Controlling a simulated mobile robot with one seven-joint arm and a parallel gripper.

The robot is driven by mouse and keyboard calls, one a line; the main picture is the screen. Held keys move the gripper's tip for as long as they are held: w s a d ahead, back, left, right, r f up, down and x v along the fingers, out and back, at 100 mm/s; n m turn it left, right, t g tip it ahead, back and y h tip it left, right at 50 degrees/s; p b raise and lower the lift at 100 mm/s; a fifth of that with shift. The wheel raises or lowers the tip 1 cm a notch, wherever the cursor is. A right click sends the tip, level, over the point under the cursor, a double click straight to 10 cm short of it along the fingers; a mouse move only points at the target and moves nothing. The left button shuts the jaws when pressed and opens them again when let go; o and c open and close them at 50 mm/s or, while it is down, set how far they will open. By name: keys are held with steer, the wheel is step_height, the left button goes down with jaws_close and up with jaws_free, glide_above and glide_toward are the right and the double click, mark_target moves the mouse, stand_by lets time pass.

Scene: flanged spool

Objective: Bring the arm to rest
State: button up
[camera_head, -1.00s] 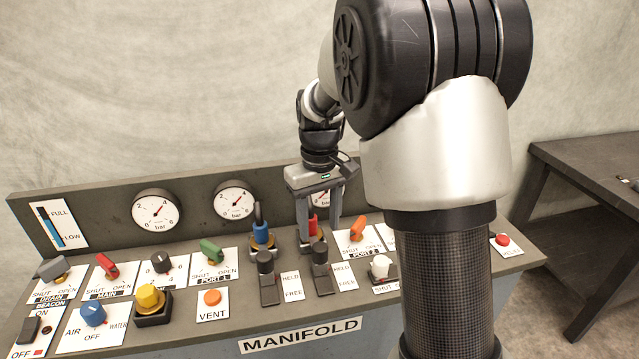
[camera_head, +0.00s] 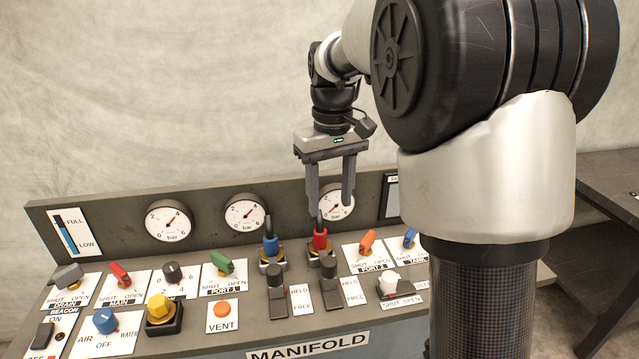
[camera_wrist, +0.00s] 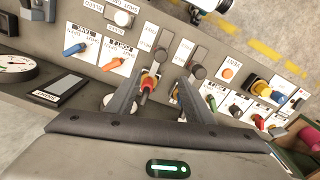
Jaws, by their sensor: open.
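My gripper (camera_head: 331,194) is open and empty in the head view, raised above the manifold panel (camera_head: 120,262). Its fingers point down over the red-collared fitting (camera_head: 320,240) and in front of the right gauge (camera_head: 338,203). A clear gap shows between the fingertips and the fitting's black upper part. In the wrist view, the gripper (camera_wrist: 158,88) has its two fingers apart, with the red fitting (camera_wrist: 147,85) seen between them. My arm's large links cover the right part of the panel in the head view.
A blue-collared fitting (camera_head: 270,245) stands left of the red one. Two black HELD/FREE levers (camera_head: 277,283) are in front. Coloured valve handles, including a green one (camera_head: 222,262) and a yellow knob (camera_head: 158,308), fill the panel. A dark table (camera_head: 612,195) stands at right. Space above the panel is free.

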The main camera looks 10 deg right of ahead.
steer(key=s+r+m+t+p, duration=0.1)
steer(key=s+r+t+p, duration=0.3)
steer(key=s+r, duration=0.65)
steer(key=s+r+m+t+p, duration=0.1)
steer(key=s+p, duration=0.5)
steer(key=s, duration=0.6)
steer(key=shift+r+m+t, duration=0.3)
steer(key=shift+r+m, duration=0.2)
steer(key=shift+r, duration=0.2)
